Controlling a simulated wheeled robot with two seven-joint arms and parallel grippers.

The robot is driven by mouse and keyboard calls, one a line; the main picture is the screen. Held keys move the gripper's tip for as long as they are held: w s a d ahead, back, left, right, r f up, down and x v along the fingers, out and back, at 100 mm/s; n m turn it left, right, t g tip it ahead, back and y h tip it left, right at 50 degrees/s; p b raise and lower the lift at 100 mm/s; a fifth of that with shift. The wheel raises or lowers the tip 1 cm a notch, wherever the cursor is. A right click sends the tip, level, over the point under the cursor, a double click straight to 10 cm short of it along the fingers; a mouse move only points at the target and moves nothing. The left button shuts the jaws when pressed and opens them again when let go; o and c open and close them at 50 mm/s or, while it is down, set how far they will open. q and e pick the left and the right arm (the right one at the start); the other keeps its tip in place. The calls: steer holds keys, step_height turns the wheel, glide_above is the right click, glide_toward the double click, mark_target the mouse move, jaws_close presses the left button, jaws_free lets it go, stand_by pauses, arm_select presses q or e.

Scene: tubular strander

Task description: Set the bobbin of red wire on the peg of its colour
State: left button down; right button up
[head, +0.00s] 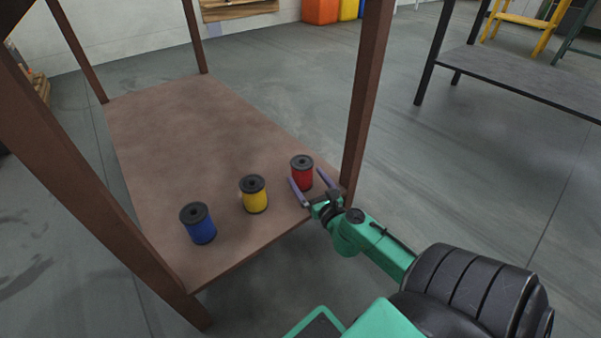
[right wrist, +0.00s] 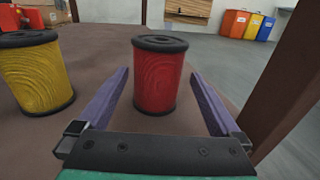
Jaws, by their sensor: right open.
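The bobbin of red wire (head: 302,174) stands upright on the brown shelf (head: 170,130), near its right front corner. In the right wrist view the red bobbin (right wrist: 158,78) stands just ahead, between the lines of the two fingers. My right gripper (head: 308,182) is open around the near side of the red bobbin, one purple finger on each side. In the right wrist view my right gripper (right wrist: 157,95) shows gaps between fingers and bobbin. The left gripper is not in view. No peg can be made out in either view.
A yellow bobbin (head: 254,195) and a blue bobbin (head: 198,223) stand to the left on the shelf. A brown post (head: 366,100) rises close to the right of my gripper. The shelf's back half is bare. A dark table (head: 520,75) stands at right.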

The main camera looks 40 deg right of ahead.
steer(key=b+x, duration=0.2)
steer(key=x, duration=0.1)
steer(key=b+x, duration=0.1)
steer(key=x, duration=0.1)
steer(key=shift+w+a+f, duration=0.15)
steer(key=shift+f, duration=0.15)
steer(key=shift+w+r+b, duration=0.1)
steer(key=shift+w+b, duration=0.2)
steer(key=shift+w, duration=0.05)
steer(key=shift+r, duration=0.15)
steer(key=c, duration=1.6)
